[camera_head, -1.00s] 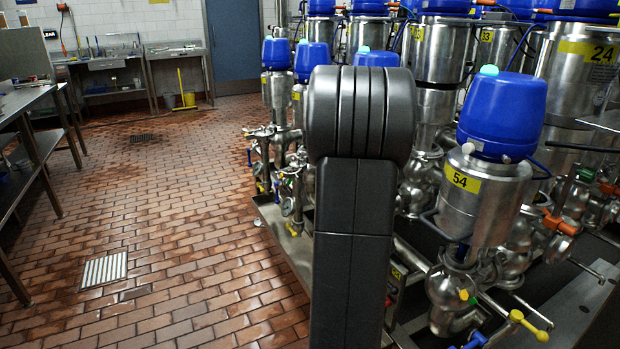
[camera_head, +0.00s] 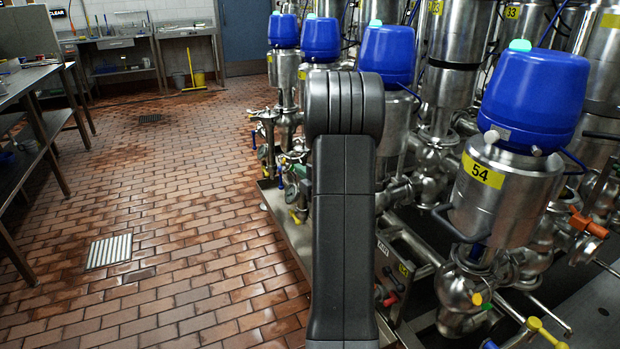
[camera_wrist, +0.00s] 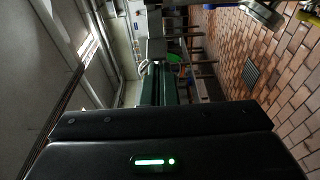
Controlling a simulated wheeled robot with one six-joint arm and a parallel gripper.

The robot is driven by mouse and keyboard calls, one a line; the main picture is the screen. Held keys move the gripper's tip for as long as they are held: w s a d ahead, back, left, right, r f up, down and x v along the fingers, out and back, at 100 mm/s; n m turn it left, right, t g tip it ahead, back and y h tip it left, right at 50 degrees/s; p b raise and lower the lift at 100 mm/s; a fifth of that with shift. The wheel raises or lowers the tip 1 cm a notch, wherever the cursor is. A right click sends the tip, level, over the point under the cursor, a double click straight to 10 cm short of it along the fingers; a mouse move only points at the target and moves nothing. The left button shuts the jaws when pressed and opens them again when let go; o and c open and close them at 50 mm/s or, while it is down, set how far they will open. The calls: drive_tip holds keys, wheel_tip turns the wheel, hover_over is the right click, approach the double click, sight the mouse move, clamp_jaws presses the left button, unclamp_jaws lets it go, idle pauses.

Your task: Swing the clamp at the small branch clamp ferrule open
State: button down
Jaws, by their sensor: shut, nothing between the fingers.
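My gripper (camera_wrist: 166,83) shows in the wrist view as two dark fingers side by side, shut and empty, beyond the dark housing with a green light. It points across the room, and no clamp shows by its fingertips. In the head view my upright dark arm hides part of the valve skid, and the gripper is out of sight. Small branch pipe fittings (camera_head: 268,125) stick out at the skid's left side, left of my arm. I cannot tell which fitting is the small branch clamp ferrule, or make out its clamp.
Steel valves with blue heads, including the one labelled 54 (camera_head: 520,140), crowd the right side. A yellow-handled valve (camera_head: 548,333) juts out at lower right. Steel benches (camera_head: 42,130) line the left. The tiled floor (camera_head: 190,225) between is clear, with a drain grate (camera_head: 110,251).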

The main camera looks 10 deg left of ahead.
drive_tip(key=shift+w+a, duration=0.35)
drive_tip(key=shift+a, duration=0.05)
drive_tip(key=shift+d+f, duration=0.1)
drive_tip(key=shift+d+f+b, duration=0.1)
drive_tip(key=shift+d+b, duration=0.05)
drive_tip(key=shift+b, duration=0.6)
drive_tip(key=d+b, duration=0.2)
drive_tip(key=b, duration=0.1)
drive_tip(key=d+b, duration=0.1)
drive_tip(key=b, duration=0.1)
drive_tip(key=shift+w+d+r, duration=0.25)
drive_tip(key=shift+w+d, duration=0.05)
drive_tip(key=shift+w, duration=0.1)
drive_tip(key=p+v, duration=0.1)
drive_tip(key=v, duration=1.3)
drive_tip(key=shift+w, duration=0.15)
